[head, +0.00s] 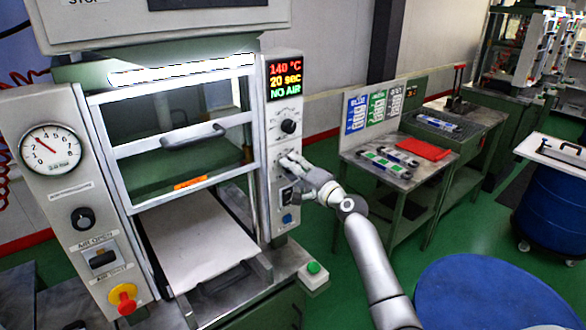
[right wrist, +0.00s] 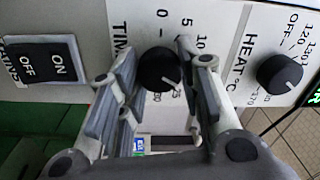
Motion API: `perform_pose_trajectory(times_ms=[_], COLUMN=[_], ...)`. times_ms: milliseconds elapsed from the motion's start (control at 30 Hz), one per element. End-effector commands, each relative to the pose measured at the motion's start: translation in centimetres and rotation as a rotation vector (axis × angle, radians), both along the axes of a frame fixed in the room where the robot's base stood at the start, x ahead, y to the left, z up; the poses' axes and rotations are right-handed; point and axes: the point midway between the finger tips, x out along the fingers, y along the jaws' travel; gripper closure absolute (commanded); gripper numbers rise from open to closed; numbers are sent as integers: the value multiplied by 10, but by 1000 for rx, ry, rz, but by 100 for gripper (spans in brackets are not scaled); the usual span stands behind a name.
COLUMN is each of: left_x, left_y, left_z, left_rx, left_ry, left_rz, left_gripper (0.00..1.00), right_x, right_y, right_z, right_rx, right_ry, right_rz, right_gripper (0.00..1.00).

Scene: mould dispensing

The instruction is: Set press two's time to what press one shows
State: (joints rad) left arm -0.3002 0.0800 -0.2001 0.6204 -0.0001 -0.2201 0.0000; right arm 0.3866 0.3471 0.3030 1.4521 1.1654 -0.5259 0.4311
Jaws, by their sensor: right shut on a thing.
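A press stands in front of me, with a lit display (head: 285,79) that reads 140 °C, 20 sec and NO AIR. Its black TIME knob (right wrist: 159,69) sits between the fingers of my right gripper (head: 284,160), which is shut on it. The knob's white mark points to the lower right in the right wrist view; the number there is partly covered. The black HEAT knob (right wrist: 279,73) is beside it and also shows above the gripper in the head view (head: 288,126). My left gripper is not in view.
An ON/OFF switch (right wrist: 42,65) is on the same panel. A green button box (head: 313,275) stands below the panel. Green floor lies between.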

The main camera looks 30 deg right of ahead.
Motion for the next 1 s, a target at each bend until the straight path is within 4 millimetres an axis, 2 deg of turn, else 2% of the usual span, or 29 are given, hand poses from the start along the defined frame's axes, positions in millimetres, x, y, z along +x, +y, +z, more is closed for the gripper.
perform_pose_trajectory(times_ms=[100, 133, 300, 667, 833, 1000], left_x=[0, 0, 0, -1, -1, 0], left_y=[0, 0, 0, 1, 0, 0], left_z=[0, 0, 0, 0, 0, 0], left_rx=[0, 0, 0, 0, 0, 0], left_ry=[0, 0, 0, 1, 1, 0], left_rz=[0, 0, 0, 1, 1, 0], left_gripper=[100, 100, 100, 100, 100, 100], right_x=[0, 0, 0, -2, -19, -49], right_y=[0, 0, 0, 0, -1, -4], right_z=[-1, -1, -1, 0, -2, -3], right_rx=[0, 0, -1, -2, -3, -4], right_ry=[2, 2, 1, 0, 2, 3], right_rz=[-1, -1, 0, 0, 0, 0], right_gripper=[91, 66, 45, 45, 45, 45])
